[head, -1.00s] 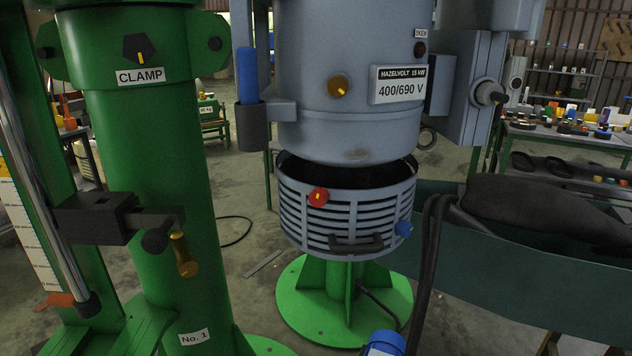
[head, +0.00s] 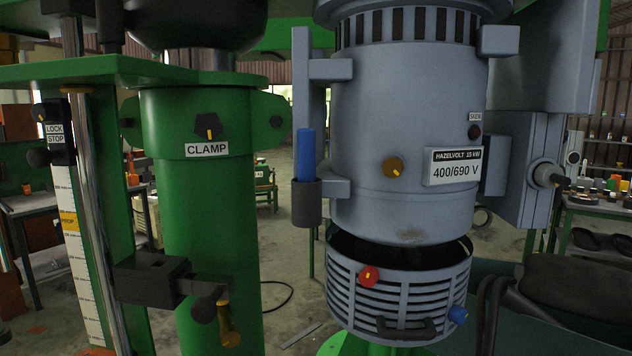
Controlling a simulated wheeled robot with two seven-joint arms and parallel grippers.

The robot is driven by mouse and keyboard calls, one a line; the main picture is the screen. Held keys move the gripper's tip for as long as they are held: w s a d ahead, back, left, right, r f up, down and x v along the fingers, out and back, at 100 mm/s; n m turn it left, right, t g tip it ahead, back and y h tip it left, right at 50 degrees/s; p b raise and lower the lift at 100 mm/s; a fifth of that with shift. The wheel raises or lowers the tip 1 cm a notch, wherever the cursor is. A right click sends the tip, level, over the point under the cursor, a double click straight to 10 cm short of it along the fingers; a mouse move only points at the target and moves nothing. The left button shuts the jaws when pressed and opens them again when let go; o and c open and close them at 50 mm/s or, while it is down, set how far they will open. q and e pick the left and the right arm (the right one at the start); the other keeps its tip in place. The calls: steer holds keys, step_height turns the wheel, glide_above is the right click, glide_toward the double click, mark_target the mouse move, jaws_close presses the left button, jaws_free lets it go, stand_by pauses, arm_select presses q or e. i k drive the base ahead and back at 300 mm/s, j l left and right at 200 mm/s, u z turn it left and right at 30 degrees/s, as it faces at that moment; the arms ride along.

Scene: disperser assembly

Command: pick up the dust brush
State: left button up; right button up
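A blue upright handle (head: 306,155) stands in a dark grey cup holder (head: 307,203) fixed to the left side of the grey motor housing (head: 405,140). It may be the dust brush, but its lower end is hidden in the holder and no bristles show. Neither of my grippers is in view.
A green column (head: 212,250) with a CLAMP label and a black bracket (head: 150,280) stand to the left. A slatted grey ring (head: 400,300) with red and blue knobs hangs below the motor. A grey box (head: 515,180) juts out at right. Open floor shows between column and motor.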

mark_target(306, 136)
steer(key=j+z, duration=0.2)
steer(key=z, duration=0.2)
steer(key=k+j+z, duration=0.1)
steer(key=z, duration=0.3)
steer(key=k+j+z, duration=0.1)
steer(key=z, duration=0.3)
steer(key=k+j+z, duration=0.1)
steer(key=j+z, duration=0.15)
steer(key=z, duration=0.15)
steer(key=k+j, duration=0.15)
